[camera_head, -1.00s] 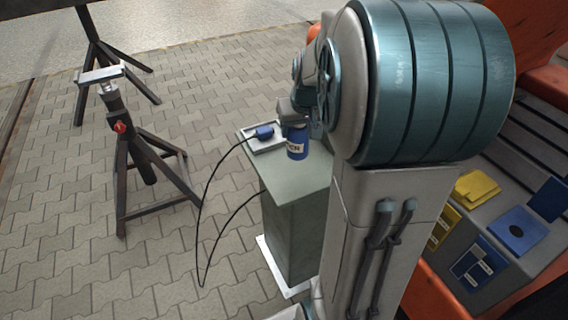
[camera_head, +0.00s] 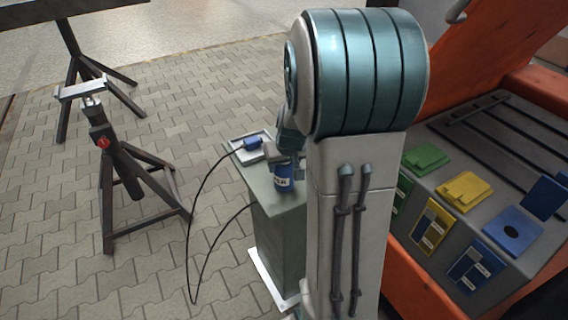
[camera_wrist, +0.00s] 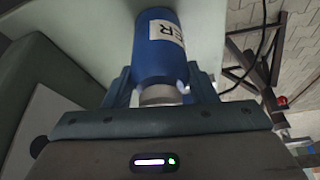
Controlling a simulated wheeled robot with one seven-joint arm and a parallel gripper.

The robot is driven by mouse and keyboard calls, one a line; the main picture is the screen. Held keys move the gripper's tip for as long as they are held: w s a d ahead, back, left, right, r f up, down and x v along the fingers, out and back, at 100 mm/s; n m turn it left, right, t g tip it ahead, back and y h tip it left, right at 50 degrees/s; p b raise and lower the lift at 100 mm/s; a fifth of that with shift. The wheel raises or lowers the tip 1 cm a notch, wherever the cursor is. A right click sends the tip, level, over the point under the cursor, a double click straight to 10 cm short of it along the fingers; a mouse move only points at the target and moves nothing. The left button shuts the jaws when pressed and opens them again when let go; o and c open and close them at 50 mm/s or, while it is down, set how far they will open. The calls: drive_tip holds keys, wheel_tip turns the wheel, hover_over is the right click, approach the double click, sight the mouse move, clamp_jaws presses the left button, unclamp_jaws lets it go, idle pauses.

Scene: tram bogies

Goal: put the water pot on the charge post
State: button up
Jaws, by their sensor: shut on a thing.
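The water pot (camera_head: 284,178) is a small blue cylinder with a white label. My gripper (camera_head: 288,157) is shut on it, with a finger on each side of its pale neck. In the wrist view the pot (camera_wrist: 158,52) points away between the fingers (camera_wrist: 160,90), with part of its label showing. The charge post (camera_head: 278,245) is a grey-green pedestal on a white base plate. The pot appears over its flat top; whether it touches cannot be told. My arm hides the post's right side.
A pale tray (camera_head: 240,154) with a blue plug (camera_head: 253,143) sits at the post top's back left; a black cable (camera_head: 192,235) loops from it. A dark trestle stand (camera_head: 125,170) stands left. An orange cart (camera_head: 400,275) with green, yellow and blue flaps is at right.

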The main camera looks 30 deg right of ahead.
drive_tip(key=o, duration=0.7)
drive_tip(key=shift+f, duration=0.15)
drive_tip(key=o, duration=0.4)
drive_tip(key=shift+o, duration=0.2)
drive_tip(key=shift+r, duration=0.45)
drive_tip(key=d+p+v, duration=0.1)
drive_tip(key=v, duration=0.9)
drive_tip(key=s+a+n+g, duration=0.1)
drive_tip(key=s+a+g, duration=0.1)
drive_tip(key=s+a, duration=1.2)
drive_tip(key=shift+s+a+n+y, duration=0.4)
drive_tip(key=shift+s, duration=0.25)
